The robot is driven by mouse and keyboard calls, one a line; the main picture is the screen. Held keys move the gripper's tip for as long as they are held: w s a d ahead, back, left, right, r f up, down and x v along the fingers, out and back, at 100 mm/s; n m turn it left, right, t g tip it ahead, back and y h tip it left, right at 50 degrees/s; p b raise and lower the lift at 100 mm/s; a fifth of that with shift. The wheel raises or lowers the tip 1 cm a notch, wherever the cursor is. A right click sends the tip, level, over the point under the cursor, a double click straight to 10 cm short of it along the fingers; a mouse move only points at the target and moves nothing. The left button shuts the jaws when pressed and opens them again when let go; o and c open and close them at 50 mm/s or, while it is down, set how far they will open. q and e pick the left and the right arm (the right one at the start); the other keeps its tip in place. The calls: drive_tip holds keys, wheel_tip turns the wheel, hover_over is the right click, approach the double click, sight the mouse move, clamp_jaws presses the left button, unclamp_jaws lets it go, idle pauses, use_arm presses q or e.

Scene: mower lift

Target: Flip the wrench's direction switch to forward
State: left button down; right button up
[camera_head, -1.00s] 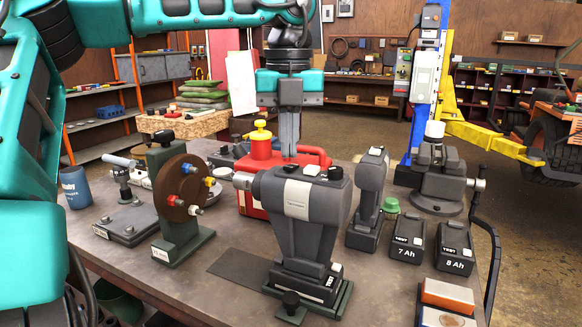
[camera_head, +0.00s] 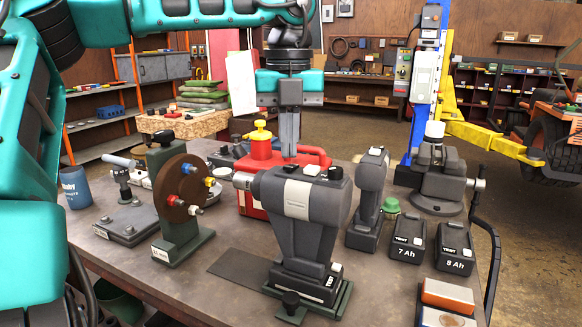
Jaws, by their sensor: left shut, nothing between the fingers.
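The grey wrench (camera_head: 308,225) stands upright on its battery base in a green holder (camera_head: 340,302), nose to the left. On its top are a white button and a dark knob near the rear; I cannot tell which one is the direction switch or how it is set. My left gripper (camera_head: 289,154) points straight down, fingers shut and empty. Its tips are just above and behind the wrench's top, left of the white button; I cannot tell whether they touch it. My right gripper is out of view.
A red can with a yellow cap (camera_head: 259,144) stands behind the wrench. A brown disc fixture (camera_head: 185,190) is on the left. A second grey tool (camera_head: 369,195), batteries (camera_head: 408,240) and a vise (camera_head: 438,175) are on the right. Bare bench (camera_head: 225,240) lies left of the wrench.

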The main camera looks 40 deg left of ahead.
sight(288, 167)
use_arm(q)
drive_tip(key=shift+f+b, duration=0.8)
drive_tip(key=shift+f, duration=0.25)
idle(0.6)
drive_tip(key=shift+s+r, duration=0.1)
wheel_tip(288, 167, up, 2)
drive_tip(key=shift+r+p, duration=0.25)
drive_tip(key=shift+p, duration=1)
wheel_tip(288, 167, up, 2)
drive_tip(key=shift+p, duration=0.55)
drive_tip(key=shift+r, duration=1.2)
drive_tip(key=shift+f, duration=0.1)
